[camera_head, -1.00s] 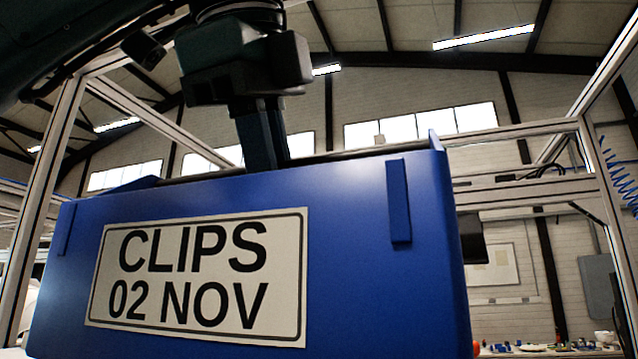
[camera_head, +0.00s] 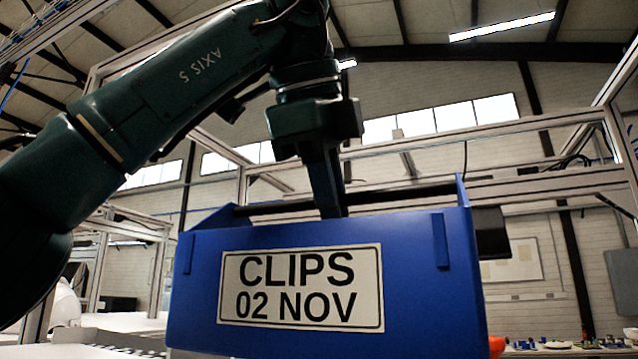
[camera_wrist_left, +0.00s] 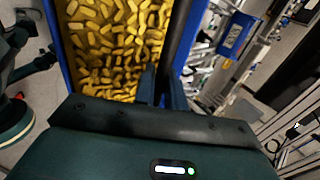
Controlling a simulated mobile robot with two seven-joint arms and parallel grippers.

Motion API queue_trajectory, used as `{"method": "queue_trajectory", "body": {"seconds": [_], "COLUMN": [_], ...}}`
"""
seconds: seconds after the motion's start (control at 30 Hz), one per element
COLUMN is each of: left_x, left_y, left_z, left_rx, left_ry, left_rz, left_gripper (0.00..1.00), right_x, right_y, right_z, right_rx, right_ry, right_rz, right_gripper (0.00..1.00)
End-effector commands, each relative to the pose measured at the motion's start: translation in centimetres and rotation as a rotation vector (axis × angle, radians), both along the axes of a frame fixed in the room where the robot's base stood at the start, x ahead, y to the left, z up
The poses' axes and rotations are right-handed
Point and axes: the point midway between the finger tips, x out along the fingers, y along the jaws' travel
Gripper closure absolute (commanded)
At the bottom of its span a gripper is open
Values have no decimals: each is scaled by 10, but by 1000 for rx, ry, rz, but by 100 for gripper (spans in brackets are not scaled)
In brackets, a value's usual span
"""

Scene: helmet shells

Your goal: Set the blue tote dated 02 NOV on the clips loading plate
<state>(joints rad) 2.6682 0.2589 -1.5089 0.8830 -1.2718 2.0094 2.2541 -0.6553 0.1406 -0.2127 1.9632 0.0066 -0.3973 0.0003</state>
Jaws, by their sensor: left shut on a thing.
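The blue tote (camera_head: 405,290) hangs roughly level in the middle of the head view, its white label reading CLIPS 02 NOV facing me. My left gripper (camera_head: 332,212) comes down from above and is shut on the tote's dark carrying bar (camera_head: 400,192). In the left wrist view the tote (camera_wrist_left: 66,78) shows from above, holding many yellow pieces, with my left gripper (camera_wrist_left: 162,92) on the bar beside them. The tote's underside is hidden. I cannot make out a clips loading plate. My right gripper is not in view.
An aluminium frame (camera_head: 540,120) stands behind and around the tote. A white surface (camera_head: 125,322) lies at lower left. A bench with small parts (camera_head: 560,346) and an orange-red object (camera_head: 497,346) show at lower right. Another blue item (camera_wrist_left: 236,36) shows in the wrist view.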

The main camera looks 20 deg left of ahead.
Motion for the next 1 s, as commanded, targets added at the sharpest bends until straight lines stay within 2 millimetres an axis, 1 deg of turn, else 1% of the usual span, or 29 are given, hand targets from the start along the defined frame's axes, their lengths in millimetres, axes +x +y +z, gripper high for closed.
{"method": "queue_trajectory", "body": {"seconds": [0.1,0.4,0.47,0.57,0.73,0.8,1.0], "left_x": [13,35,34,34,34,34,34], "left_y": [-1,-1,-1,-1,-1,-1,-1], "left_z": [0,-2,-11,-19,-32,-40,-50], "left_rx": [-3,-3,-1,-1,-2,-2,-2], "left_ry": [1,0,-1,-2,-2,-1,-1], "left_rz": [1,1,0,0,1,1,1], "left_gripper": [100,100,100,100,100,100,100], "right_x": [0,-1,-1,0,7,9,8], "right_y": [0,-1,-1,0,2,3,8], "right_z": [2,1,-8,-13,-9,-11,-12], "right_rx": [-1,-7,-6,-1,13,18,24], "right_ry": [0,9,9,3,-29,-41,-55], "right_rz": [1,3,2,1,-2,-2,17], "right_gripper": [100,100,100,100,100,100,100]}}
